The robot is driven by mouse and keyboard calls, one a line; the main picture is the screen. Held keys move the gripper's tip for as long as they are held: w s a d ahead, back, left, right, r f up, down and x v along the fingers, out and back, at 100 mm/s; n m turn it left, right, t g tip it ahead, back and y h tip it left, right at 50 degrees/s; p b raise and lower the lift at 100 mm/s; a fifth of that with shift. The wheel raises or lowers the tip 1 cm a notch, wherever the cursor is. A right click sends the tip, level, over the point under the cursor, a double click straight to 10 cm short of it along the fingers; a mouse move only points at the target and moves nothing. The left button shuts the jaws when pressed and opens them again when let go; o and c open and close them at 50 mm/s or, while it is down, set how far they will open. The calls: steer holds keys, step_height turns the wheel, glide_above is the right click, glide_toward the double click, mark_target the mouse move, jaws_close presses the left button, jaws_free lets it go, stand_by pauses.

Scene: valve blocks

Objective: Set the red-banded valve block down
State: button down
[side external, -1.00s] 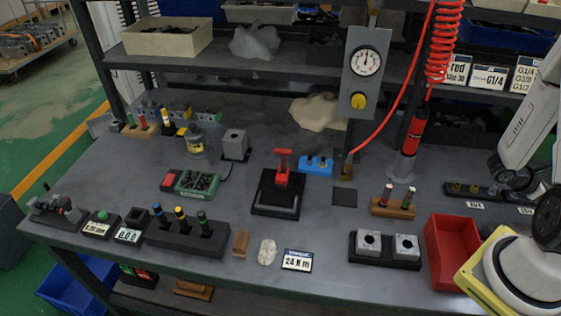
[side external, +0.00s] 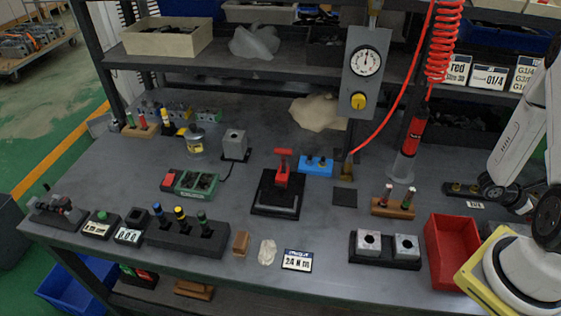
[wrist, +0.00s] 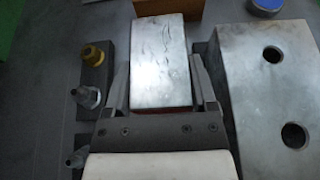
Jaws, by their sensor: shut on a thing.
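A bright metal valve block (wrist: 160,48) with scratch marks sits between the two fingers of my gripper (wrist: 158,72) in the wrist view. The fingers are shut on its sides. A thin reddish edge shows at the block's near end, by the gripper's palm; the rest of the band is hidden. I cannot tell whether the block's underside touches anything. In the side view my gripper and this block are out of frame, and only my arm shows at the right edge.
In the wrist view, a dark rack (wrist: 96,70) with brass and steel fittings stands close left. A large metal block with two holes (wrist: 270,95) is close right. A wooden piece (wrist: 195,12) and a blue-topped round thing (wrist: 264,6) lie beyond. In the side view a red bin (side external: 452,250) stands front right.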

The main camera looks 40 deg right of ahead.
steer(key=shift+f, duration=0.15)
steer(key=shift+f, duration=1.95)
jaws_free()
steer(key=shift+f, duration=0.15)
steer(key=shift+v, duration=6.1)
